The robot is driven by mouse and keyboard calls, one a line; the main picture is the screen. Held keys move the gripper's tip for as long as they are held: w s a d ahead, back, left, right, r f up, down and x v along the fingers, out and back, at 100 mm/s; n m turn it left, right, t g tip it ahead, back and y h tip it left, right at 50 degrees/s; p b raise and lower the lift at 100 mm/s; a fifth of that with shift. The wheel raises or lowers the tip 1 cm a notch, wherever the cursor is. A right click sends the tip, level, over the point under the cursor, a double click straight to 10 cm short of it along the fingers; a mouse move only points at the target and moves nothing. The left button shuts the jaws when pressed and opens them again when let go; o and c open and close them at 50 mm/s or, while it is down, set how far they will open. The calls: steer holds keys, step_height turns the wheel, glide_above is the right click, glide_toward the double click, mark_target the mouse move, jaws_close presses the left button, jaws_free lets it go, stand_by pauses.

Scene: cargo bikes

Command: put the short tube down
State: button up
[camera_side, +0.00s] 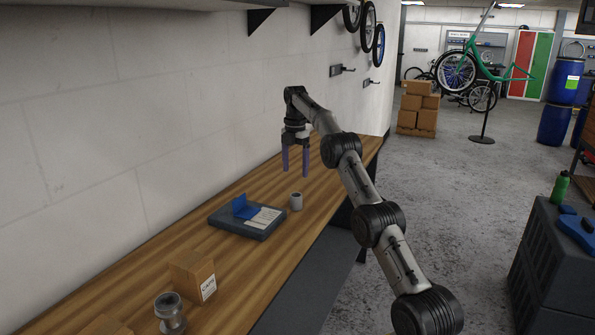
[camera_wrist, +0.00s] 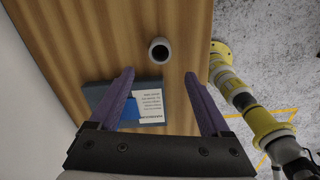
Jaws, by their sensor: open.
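A short grey tube (camera_side: 296,201) stands upright on the wooden bench, just right of a dark flat case. In the wrist view the tube (camera_wrist: 160,50) shows its dark open end, beyond and between my fingertips. My gripper (camera_side: 296,174) has purple fingers that point down, above the bench and clear of the tube. In the wrist view my gripper (camera_wrist: 160,74) is spread open with nothing between its fingers.
The dark case (camera_side: 228,225) holds a blue piece and a printed white card. A cardboard box (camera_side: 192,276) and a metal flanged part (camera_side: 169,311) stand nearer on the bench (camera_side: 262,285). A wall runs along the bench's left side.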

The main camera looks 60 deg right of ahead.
steer(key=s+a+r+m+t+h, duration=0.1)
steer(key=a+r+m, duration=0.2)
steer(key=a+r, duration=0.5)
steer(key=a+r+m+t, duration=0.15)
steer(key=a+r, duration=0.35)
steer(key=a, duration=0.6)
steer(key=s+a+r+m, duration=0.1)
steer(key=s+a+m, duration=0.4)
steer(key=s+a, duration=0.55)
steer(key=s+a+f+m+t, duration=0.1)
steer(key=s+a+f+m, duration=0.2)
steer(key=s+a+f, duration=0.2)
steer(key=s+a+f+m+t+y, duration=0.1)
steer(key=s+a+f, duration=0.4)
steer(key=s, duration=0.6)
steer(key=shift+a+f+m+t, duration=0.2)
steer(key=shift+a+m+t, duration=0.35)
steer(key=shift+a+m, duration=0.6)
